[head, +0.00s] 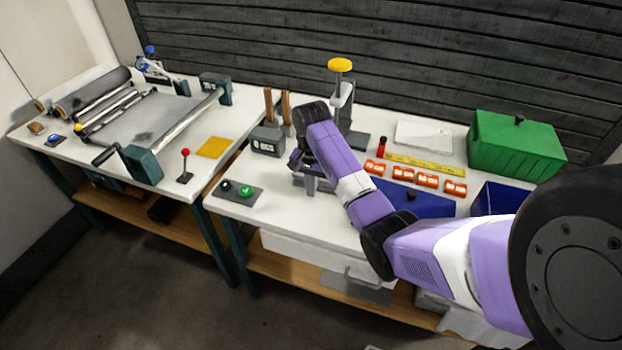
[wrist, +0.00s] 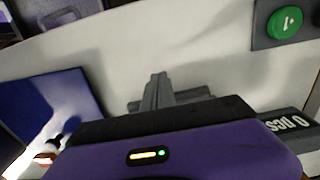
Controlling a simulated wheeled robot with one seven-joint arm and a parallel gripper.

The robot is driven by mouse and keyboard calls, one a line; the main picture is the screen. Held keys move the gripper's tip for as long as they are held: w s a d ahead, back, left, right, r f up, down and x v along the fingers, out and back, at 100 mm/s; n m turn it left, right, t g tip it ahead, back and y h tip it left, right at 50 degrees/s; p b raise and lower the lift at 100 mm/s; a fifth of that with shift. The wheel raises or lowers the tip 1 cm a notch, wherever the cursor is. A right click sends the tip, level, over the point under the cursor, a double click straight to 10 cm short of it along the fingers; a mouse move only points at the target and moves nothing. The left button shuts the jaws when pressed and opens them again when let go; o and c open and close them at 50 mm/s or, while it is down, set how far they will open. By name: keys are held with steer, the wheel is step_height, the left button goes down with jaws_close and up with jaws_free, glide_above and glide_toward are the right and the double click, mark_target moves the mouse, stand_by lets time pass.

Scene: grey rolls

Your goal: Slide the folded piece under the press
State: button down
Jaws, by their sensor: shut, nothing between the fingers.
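The press (head: 342,98) stands at the back of the right table, with a yellow knob on top and a dark base plate. My gripper (head: 312,186) is in front of and left of it, low over the white tabletop. In the wrist view its grey fingers (wrist: 159,88) are together with nothing between them. I cannot clearly pick out the folded piece. A flat white piece (head: 424,137) lies right of the press, and a flat blue piece (head: 425,205), partly behind my arm, lies nearer the front; it also shows in the wrist view (wrist: 55,95). I cannot tell whether either is folded.
A green box (head: 515,145), a yellow ruler (head: 425,165) and several orange items (head: 428,181) occupy the right side. A grey labelled box (head: 267,141) and a green button (head: 246,191) are at left. A roller machine (head: 140,115) stands on the left table.

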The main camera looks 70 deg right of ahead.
steer(key=shift+s+f, duration=0.1)
steer(key=shift+f, duration=0.8)
steer(key=d, duration=0.2)
steer(key=shift+d+r, duration=0.2)
steer(key=shift+d, duration=0.15)
steer(key=shift+w+d, duration=0.25)
steer(key=shift+d, duration=0.4)
